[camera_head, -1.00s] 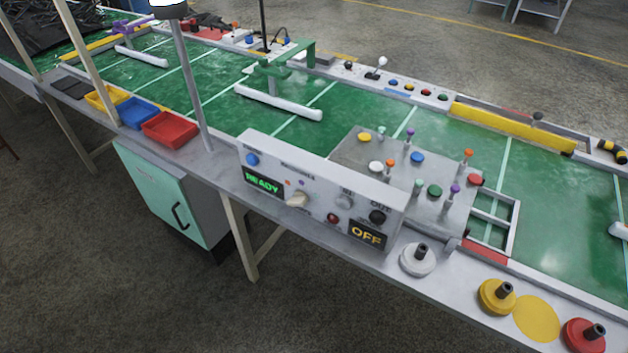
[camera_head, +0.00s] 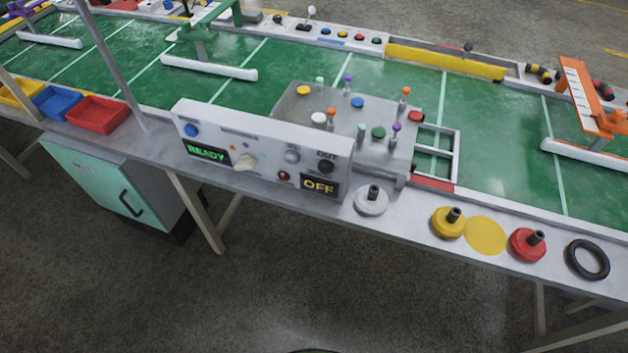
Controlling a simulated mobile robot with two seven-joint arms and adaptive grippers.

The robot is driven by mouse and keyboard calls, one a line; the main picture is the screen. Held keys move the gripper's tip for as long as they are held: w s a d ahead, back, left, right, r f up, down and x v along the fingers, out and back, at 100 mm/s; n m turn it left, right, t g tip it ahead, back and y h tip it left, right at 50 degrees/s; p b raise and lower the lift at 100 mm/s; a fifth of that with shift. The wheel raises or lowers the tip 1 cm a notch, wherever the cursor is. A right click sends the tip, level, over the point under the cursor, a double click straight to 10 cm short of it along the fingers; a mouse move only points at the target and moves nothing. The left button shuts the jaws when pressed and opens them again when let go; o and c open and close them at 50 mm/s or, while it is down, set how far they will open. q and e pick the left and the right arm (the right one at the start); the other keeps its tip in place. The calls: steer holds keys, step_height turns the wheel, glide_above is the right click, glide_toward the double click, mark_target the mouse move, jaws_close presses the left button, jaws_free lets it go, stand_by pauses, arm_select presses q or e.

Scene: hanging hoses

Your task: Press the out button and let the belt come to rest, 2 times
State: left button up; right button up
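The grey control box (camera_head: 262,150) stands along the near edge of the workbench in the head view. The out button is a black round button (camera_head: 325,166) under the OUT label, at the box's right end. Below it a display (camera_head: 319,187) reads OFF in yellow. At the box's left a green display (camera_head: 207,150) reads READY, under a blue button (camera_head: 191,130). A beige knob (camera_head: 246,162), a grey button (camera_head: 292,156) and a red button (camera_head: 284,176) sit between. The green belt (camera_head: 480,130) lies behind the box. Neither gripper is in view.
Behind the box is a grey panel (camera_head: 343,103) with several coloured buttons and pegs. To its right on the ledge are white (camera_head: 371,205), yellow (camera_head: 447,224) and red (camera_head: 527,246) knobbed discs and a black ring (camera_head: 587,260). Coloured bins, including a red one (camera_head: 98,115), stand left. Floor in front is clear.

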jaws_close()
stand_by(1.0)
